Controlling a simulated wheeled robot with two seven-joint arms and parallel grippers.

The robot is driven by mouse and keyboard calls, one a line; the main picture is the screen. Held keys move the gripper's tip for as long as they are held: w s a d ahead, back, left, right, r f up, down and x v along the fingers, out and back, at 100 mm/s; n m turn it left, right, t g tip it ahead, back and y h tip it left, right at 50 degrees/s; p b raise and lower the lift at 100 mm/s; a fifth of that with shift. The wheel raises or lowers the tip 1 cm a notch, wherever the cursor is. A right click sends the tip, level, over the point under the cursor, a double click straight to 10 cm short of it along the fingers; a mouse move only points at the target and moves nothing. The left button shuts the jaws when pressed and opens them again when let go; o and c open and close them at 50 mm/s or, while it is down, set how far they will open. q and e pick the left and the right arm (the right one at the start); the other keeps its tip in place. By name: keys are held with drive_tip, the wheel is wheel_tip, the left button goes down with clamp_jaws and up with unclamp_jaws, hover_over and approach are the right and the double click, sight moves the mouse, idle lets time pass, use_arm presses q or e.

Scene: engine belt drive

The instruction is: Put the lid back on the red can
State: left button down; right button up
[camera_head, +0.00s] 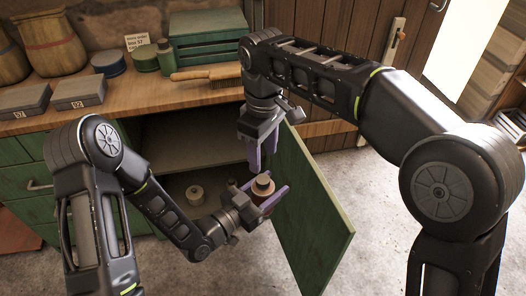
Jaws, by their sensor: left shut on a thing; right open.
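My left gripper (268,198), the lower one with purple fingers, is shut around a small round can (264,188) and holds it upright in front of the open cabinet. The can looks brownish-red with a tan round top; I cannot tell from this view whether that top is a lid. My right gripper (257,161) is just above and slightly left of the can. It points down, with its purple fingers open. I see nothing between those fingers. No separate lid can be clearly made out.
A green cabinet door (315,220) stands open right of the grippers.

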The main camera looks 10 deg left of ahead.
sight(263, 179)
drive_tip(key=shift+f, duration=0.15)
drive_tip(key=shift+f, duration=3.9)
clamp_jaws()
drive_tip(key=shift+o, duration=0.8)
unclamp_jaws()
drive_tip(key=shift+r, duration=0.15)
